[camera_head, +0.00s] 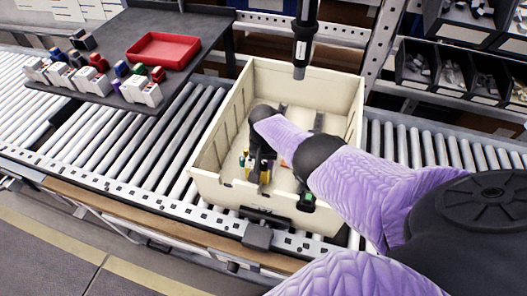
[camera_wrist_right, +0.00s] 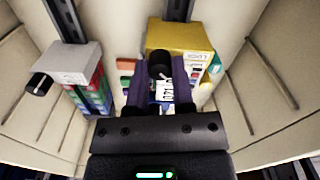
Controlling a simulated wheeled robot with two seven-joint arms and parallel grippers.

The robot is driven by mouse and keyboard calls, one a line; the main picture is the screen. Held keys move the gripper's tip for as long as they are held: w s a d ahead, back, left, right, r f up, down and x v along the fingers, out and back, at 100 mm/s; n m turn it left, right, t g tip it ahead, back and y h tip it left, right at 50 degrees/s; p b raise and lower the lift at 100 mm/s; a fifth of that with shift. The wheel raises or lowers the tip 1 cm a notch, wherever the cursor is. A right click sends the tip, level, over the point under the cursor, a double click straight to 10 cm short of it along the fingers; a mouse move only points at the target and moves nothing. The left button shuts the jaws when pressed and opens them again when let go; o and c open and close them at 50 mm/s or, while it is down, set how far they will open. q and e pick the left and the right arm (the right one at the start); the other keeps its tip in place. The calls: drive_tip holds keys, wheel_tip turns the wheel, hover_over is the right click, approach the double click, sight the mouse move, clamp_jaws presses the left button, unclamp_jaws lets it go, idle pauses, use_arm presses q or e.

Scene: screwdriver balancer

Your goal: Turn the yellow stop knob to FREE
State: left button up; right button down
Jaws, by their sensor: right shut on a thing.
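A cream bin (camera_head: 228,191) stands on the roller conveyor, with several small units inside. In the right wrist view, a yellow unit (camera_wrist_right: 182,36) has lettering that looks like LOCK on its upper edge. A black knob (camera_wrist_right: 161,60) with a light mark stands out in front of it, between my fingers. My right gripper (camera_wrist_right: 162,82) is shut on this knob; the fingers hide part of it and of the unit's labelled face. In the head view, my right gripper (camera_head: 258,163) reaches down into the bin beside the yellow unit (camera_head: 265,177). My left gripper is out of view.
A grey unit (camera_wrist_right: 68,62) with its own black knob and coloured sides stands left of my right gripper. A black tool (camera_head: 303,45) hangs over the bin's back. A red tray (camera_head: 160,50) and several small units lie on a dark table at left.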

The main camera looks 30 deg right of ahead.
sight(264, 165)
drive_tip(key=c, duration=0.8)
unclamp_jaws()
drive_tip(key=shift+c, duration=0.2)
drive_tip(key=o, duration=0.4)
use_arm(q)
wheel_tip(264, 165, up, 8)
drive_tip(key=p, duration=0.7)
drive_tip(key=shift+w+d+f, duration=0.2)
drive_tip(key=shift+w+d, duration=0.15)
use_arm(e)
wheel_tip(264, 165, up, 10)
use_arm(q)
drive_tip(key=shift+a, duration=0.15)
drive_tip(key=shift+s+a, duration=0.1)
use_arm(e)
drive_tip(key=shift+f, duration=0.1)
